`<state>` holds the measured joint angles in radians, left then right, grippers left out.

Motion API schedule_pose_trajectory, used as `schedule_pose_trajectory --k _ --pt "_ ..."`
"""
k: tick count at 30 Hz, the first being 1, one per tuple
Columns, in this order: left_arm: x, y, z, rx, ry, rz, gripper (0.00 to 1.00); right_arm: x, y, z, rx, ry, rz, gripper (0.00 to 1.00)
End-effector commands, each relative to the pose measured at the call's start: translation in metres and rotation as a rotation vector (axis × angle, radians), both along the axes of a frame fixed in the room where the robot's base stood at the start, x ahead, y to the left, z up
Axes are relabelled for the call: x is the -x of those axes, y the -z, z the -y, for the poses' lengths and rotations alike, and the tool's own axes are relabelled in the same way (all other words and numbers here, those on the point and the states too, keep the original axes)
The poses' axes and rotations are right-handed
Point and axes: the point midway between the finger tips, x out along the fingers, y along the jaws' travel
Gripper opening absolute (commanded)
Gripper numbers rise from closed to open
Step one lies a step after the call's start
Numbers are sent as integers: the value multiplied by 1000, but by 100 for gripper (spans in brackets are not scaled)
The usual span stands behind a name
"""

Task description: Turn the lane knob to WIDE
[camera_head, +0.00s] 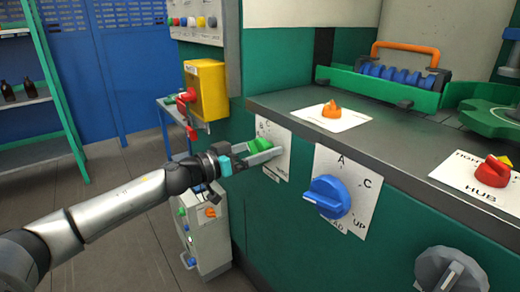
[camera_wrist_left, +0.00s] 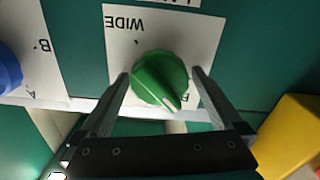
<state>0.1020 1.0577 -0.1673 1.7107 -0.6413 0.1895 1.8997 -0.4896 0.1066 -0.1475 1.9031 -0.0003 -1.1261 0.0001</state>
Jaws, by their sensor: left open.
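The green lane knob (camera_wrist_left: 158,80) sits on a white plate (camera_wrist_left: 205,40) with the word WIDE at its upper left in the left wrist view. The knob's pale pointer mark faces down and right there, away from WIDE. My left gripper (camera_wrist_left: 161,73) is open, with one finger on each side of the knob. I cannot tell whether the fingers touch it. In the head view, the left gripper (camera_head: 268,155) reaches the green knob (camera_head: 260,145) on the front of the counter and partly hides its plate (camera_head: 278,170). My right gripper is not in view.
A blue knob (camera_head: 328,197) is just right on the same counter front, with a grey knob (camera_head: 450,272) farther right. Orange (camera_head: 332,110) and red (camera_head: 492,171) knobs sit on the counter top (camera_head: 385,140). A yellow box (camera_head: 206,88) is behind the gripper.

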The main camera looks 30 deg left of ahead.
Motion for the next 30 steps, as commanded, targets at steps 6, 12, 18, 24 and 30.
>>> schedule_pose_trajectory --k 6,12,18,24,30 --pt "0 0 0 0 0 0 88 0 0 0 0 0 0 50" --pt "0 0 0 0 1 0 65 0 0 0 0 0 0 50" --pt "0 0 0 0 1 0 43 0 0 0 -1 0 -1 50" --pt "0 0 0 0 1 0 23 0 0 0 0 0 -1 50" --pt "0 0 0 -13 0 5 23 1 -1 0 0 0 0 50"
